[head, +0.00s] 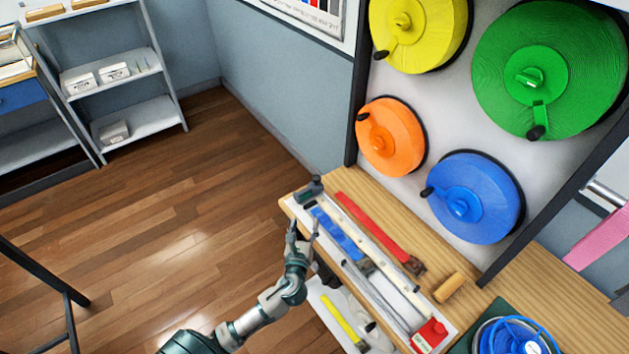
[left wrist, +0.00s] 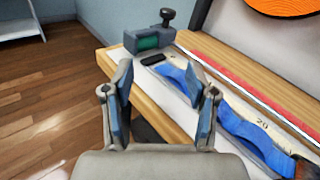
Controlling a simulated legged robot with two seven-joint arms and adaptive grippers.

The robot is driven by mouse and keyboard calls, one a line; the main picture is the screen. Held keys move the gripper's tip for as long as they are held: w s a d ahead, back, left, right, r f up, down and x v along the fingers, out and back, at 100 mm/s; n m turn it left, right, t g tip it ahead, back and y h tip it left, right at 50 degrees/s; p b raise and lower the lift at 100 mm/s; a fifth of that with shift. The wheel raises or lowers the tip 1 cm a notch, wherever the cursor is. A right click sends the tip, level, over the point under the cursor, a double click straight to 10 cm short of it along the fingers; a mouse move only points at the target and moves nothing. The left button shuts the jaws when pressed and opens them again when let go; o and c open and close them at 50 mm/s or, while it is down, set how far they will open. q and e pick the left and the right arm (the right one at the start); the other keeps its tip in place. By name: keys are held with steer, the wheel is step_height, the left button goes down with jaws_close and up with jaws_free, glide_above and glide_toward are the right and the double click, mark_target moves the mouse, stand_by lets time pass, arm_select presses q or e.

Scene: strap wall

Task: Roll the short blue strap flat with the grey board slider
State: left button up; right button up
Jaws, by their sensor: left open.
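The short blue strap (head: 338,233) lies on a white measuring board (left wrist: 175,95) on the wooden bench. In the left wrist view the strap (left wrist: 248,133) is wavy, with raised humps. The grey board slider (head: 311,189) sits at the board's far left end, beyond the strap. In the left wrist view the slider (left wrist: 148,42) shows a green part and a black knob. My left gripper (head: 303,229) is open and empty at the board's near edge, beside the strap. Its two fingers also show in the left wrist view (left wrist: 160,88), apart from slider and strap. My right gripper is out of view.
A red strap (head: 372,225) lies behind the board. A wooden block (head: 449,287) and a red box (head: 431,333) are at its right end. Several coloured reels, one orange (head: 391,138), hang on the wall panel. A yellow strap (head: 342,318) lies below the bench edge.

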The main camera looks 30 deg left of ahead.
arm_select(q)
steer(key=shift+w+d+r+m+t, duration=0.2)
steer(key=shift+w+r+m+t, duration=0.2)
steer(key=shift+w+r+m, duration=0.5)
glide_toward(316, 181)
steer(key=x, duration=0.2)
steer(key=shift+w+a+b, duration=0.15)
steer(key=shift+w+b, duration=0.1)
steer(key=shift+b, duration=0.1)
steer(key=b+x, duration=0.1)
steer(key=x, duration=0.6)
steer(key=shift+w, duration=0.1)
steer(key=shift+w+r, duration=0.1)
steer(key=shift+w, duration=0.15)
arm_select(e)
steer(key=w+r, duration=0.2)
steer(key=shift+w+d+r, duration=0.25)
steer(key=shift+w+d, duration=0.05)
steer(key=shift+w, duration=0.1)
arm_select(q)
steer(key=shift+a, duration=0.15)
jaws_close()
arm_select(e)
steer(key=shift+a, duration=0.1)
